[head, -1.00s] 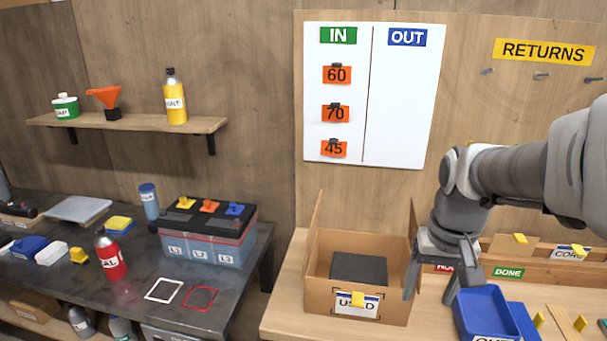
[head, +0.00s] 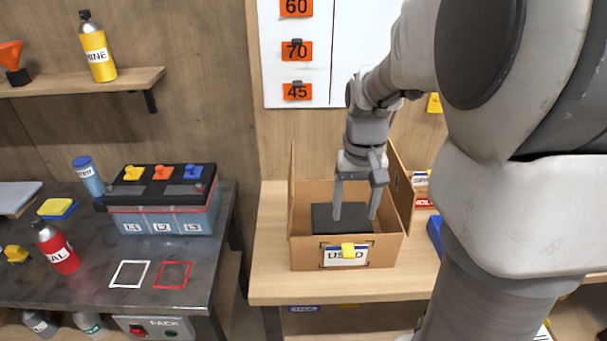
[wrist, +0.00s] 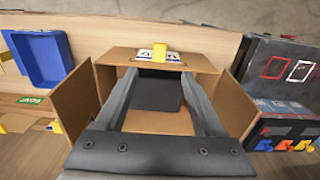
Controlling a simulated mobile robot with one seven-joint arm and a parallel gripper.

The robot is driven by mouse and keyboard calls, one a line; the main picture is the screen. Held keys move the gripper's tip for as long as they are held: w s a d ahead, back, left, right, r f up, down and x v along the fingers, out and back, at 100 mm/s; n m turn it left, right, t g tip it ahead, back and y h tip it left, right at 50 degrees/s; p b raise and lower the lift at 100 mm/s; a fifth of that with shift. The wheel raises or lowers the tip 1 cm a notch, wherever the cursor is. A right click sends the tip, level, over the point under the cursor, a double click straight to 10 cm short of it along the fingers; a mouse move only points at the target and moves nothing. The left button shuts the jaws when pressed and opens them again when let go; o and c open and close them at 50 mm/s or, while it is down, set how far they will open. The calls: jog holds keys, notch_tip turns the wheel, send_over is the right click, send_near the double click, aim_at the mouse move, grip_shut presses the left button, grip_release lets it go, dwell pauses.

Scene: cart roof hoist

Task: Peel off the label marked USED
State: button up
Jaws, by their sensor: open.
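The USED label (head: 333,256) is a white strip with dark letters on the front face of an open cardboard box (head: 308,256). A yellow tab (head: 348,250) sticks out over it and covers some of its letters. In the wrist view the label (wrist: 144,55) and its yellow tab (wrist: 160,52) are at the far edge of the box. My gripper (head: 355,214) points down into the box, behind the label. Its two fingers are apart, with nothing held between them. A dark block (head: 322,216) lies inside the box, below or beside the fingertips; contact cannot be told.
The box flaps stand up at the left, and at the right (head: 400,190) close to my gripper. A blue tray (wrist: 40,58) stands beside the box. A battery (head: 165,215) and a red bottle (head: 58,248) are on the dark bench. Bare wood lies left of the box.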

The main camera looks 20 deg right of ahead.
aim_at(349, 255)
notch_tip(349, 255, down, 17)
jog(key=shift+s+f+b, duration=0.1)
jog(key=shift+b, duration=1.1)
grip_shut()
